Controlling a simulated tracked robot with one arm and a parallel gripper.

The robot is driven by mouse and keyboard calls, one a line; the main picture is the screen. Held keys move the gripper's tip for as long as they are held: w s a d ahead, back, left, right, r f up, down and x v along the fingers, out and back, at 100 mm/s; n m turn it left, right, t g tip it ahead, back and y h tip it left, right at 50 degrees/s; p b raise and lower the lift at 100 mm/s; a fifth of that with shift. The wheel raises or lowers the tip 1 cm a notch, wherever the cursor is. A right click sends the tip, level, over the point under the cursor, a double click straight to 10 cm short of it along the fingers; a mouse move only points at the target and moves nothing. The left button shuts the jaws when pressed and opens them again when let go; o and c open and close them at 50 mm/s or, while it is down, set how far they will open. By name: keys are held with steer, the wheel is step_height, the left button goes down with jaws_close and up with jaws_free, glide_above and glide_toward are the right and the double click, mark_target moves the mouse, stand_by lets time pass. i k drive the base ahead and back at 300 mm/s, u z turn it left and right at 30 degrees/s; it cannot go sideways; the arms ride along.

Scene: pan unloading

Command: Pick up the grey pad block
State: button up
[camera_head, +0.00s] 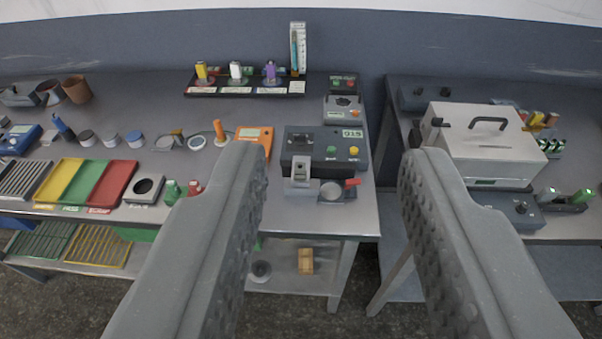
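My gripper (335,152) is open and empty. Its two grey, dimpled fingers reach forward from the bottom of the view, high above and in front of the benches. A low grey block with a dark round pad (145,186) lies near the front edge of the left bench, left of my gripper, between the red tray and small green and red bottles. A small upright grey block (300,173) stands at the front of a dark machine, between the fingers in the picture. I cannot tell for sure which one is the grey pad block. Nothing touches my fingers.
The left bench (290,218) holds yellow, green and red trays (87,183), an orange meter (256,138) and the dark machine (326,146). A gap separates it from the right bench, where a white lidded box (481,145) stands. A wall closes off the back.

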mark_target(300, 174)
steer(key=z, duration=2.1)
steer(key=k, duration=1.4)
steer(key=u, duration=1.55)
steer(key=i, duration=1.65)
steer(key=z, duration=0.05)
